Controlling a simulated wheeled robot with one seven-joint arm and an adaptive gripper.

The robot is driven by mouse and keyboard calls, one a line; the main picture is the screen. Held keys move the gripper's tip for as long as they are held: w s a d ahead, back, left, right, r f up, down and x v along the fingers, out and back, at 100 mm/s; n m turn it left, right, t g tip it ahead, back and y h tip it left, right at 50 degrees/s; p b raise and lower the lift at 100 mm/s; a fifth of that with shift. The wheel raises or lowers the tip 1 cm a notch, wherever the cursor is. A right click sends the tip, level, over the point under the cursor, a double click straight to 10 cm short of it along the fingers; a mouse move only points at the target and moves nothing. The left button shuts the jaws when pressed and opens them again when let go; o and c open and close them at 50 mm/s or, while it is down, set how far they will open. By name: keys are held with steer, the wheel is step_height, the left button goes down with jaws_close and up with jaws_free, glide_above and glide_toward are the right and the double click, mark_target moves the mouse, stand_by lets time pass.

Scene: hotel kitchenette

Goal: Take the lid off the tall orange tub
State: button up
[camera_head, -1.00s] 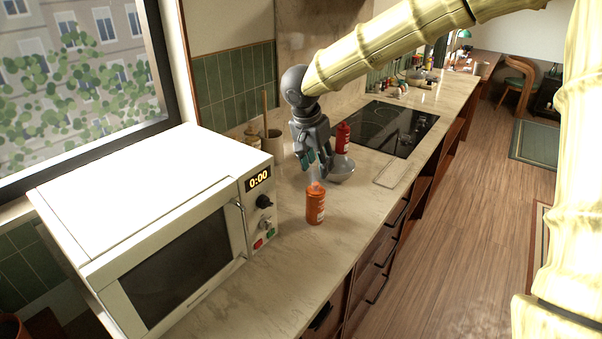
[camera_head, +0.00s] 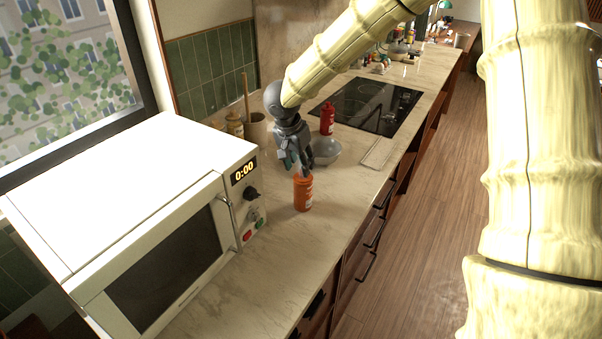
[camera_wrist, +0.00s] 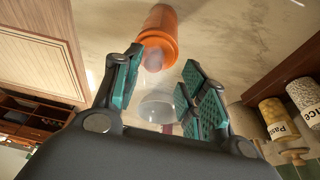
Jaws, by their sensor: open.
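The tall orange tub (camera_head: 303,195) stands upright on the counter, right of the microwave. In the wrist view it also shows, orange (camera_wrist: 160,30), at the top, just beyond my fingertips. A pale, translucent piece (camera_wrist: 152,59) sits at its near end; it looks like the lid, but its edge is unclear. My gripper (camera_head: 298,172) is over the tub's top, fingers pointing down. In the wrist view my gripper (camera_wrist: 162,60) is open, its teal pads apart with the tub's near end between and slightly ahead of the tips. In the head view my fingers partly hide the tub's top.
The microwave (camera_head: 150,200) stands close on the left. A grey bowl (camera_head: 328,152) and a red bottle (camera_head: 327,118) stand just behind my gripper, with a utensil pot (camera_head: 257,130) behind left. The cooktop (camera_head: 370,103) is beyond. Counter in front of the tub is clear.

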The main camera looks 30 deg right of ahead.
steer(key=shift+d+f, duration=0.2)
steer(key=shift+f, duration=0.15)
steer(key=shift+s+f, duration=0.2)
steer(key=shift+s, duration=0.05)
steer(key=shift+s+d, duration=0.2)
steer(key=shift+s, duration=0.3)
steer(key=shift+w+f, duration=0.45)
steer(key=shift+w, duration=0.15)
steer(key=shift+c, duration=1.2)
steer(key=shift+s+r, duration=0.2)
steer(key=shift+s, duration=0.15)
steer(key=c, duration=0.6)
steer(key=shift+w+f, duration=0.1)
steer(key=shift+w, duration=0.1)
steer(key=shift+s, duration=0.1)
